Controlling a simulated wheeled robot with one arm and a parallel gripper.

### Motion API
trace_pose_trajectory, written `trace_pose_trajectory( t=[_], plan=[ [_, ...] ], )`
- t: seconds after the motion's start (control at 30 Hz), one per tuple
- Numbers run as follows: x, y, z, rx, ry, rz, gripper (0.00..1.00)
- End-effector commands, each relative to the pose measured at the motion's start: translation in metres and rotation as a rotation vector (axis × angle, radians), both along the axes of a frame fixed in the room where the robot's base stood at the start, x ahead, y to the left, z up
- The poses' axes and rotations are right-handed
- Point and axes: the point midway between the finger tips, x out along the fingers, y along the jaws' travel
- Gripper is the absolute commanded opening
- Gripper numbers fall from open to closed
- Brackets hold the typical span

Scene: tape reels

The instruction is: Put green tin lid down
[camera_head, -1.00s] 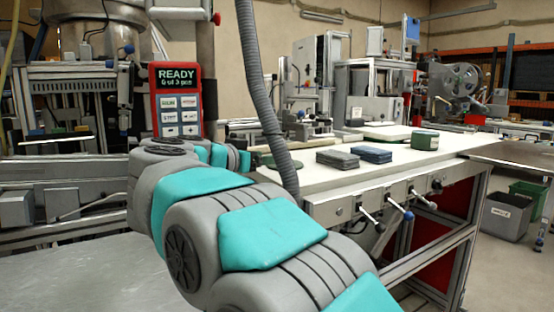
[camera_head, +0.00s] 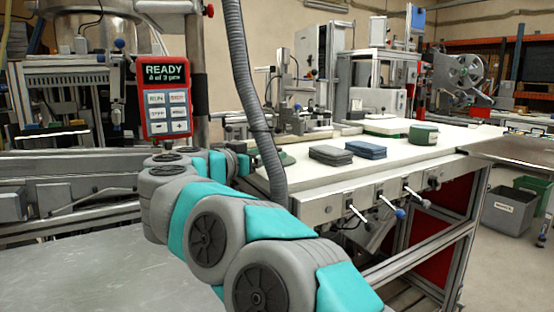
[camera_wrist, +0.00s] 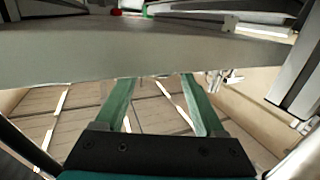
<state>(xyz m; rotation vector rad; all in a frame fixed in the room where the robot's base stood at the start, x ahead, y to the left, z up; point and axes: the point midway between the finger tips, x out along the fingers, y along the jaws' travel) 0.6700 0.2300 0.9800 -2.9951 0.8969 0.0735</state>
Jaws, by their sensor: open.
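A round green tin (camera_head: 423,135) stands upright on the white worktop (camera_head: 390,153) toward its right side. A flat dark green round piece, possibly the tin lid (camera_head: 286,159), shows in part on the worktop's left end, beside and behind the grey hose. My gripper shows in the wrist view (camera_wrist: 158,82) with its two green fingers apart and nothing between them. In the head view my arm reaches toward the worktop's left end, and its fingertips are hidden or too small to make out. The wrist view does not clearly show the lid.
Two dark flat stacks, one grey (camera_head: 330,154) and one blue (camera_head: 366,149), lie on the middle of the worktop. A grey corrugated hose (camera_head: 252,90) hangs close to my arm. A red control panel (camera_head: 168,98) stands at left. Clamp handles stick out from the worktop's front.

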Motion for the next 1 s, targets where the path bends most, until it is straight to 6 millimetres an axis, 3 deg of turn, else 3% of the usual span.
trace_pose_trajectory(
  t=[0.3,0.57,1.0],
  plan=[
    [0.037,-0.02,0.002,0.0,0.0,-0.003,0.71],
    [0.04,-0.022,0.002,-0.001,0.001,-0.002,0.7],
    [0.039,-0.022,0.002,0.0,0.001,-0.002,0.21]
  ],
)
